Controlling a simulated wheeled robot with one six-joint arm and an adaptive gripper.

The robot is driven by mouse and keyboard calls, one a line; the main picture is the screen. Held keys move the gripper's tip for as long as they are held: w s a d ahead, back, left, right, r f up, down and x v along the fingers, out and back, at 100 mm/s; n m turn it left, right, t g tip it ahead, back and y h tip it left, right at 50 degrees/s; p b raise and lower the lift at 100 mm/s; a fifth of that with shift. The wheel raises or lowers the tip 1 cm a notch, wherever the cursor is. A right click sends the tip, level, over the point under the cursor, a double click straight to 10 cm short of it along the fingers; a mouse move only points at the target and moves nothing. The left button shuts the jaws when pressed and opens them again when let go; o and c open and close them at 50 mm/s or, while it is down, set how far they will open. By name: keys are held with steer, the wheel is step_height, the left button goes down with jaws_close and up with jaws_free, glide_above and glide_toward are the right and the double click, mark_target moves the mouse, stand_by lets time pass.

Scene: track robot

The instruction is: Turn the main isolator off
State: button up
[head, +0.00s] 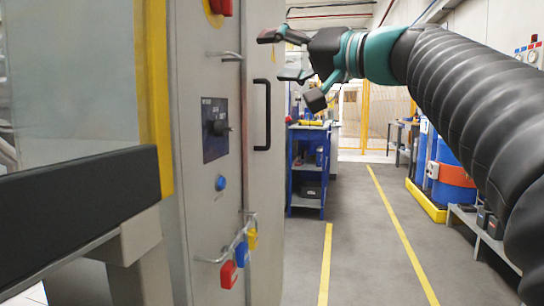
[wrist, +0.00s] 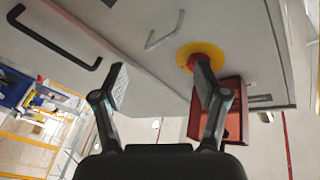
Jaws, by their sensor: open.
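The main isolator is a red handle (head: 222,5) on a yellow round plate (head: 212,15), on the grey cabinet front at the top edge of the head view, partly cut off. In the wrist view the yellow plate (wrist: 185,54) and the red handle (wrist: 233,112) sit right of centre, partly hidden behind the right finger. My gripper (head: 287,62) is open and empty, to the right of the isolator in the head view. In the wrist view my gripper (wrist: 160,88) has its fingers wide apart. The handle is not between them; contact cannot be told.
The cabinet (head: 262,190) carries a bar handle (head: 266,115), a metal hook (head: 224,55), a black rotary knob (head: 218,127), a blue button (head: 221,183) and hanging padlocks (head: 229,274). A blue cart (head: 307,200) stands behind. The aisle floor (head: 370,270) is clear.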

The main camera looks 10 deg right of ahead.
steer(key=s+f+m+g+h+p, duration=0.1)
steer(key=s+f+h, duration=0.1)
steer(key=f, duration=0.7)
steer(key=s+f+m+g+h+p, duration=0.1)
steer(key=s+f+g+h+p, duration=0.1)
steer(key=f, duration=0.7)
steer(key=shift+f+h, duration=0.15)
steer(key=shift+h, duration=0.75)
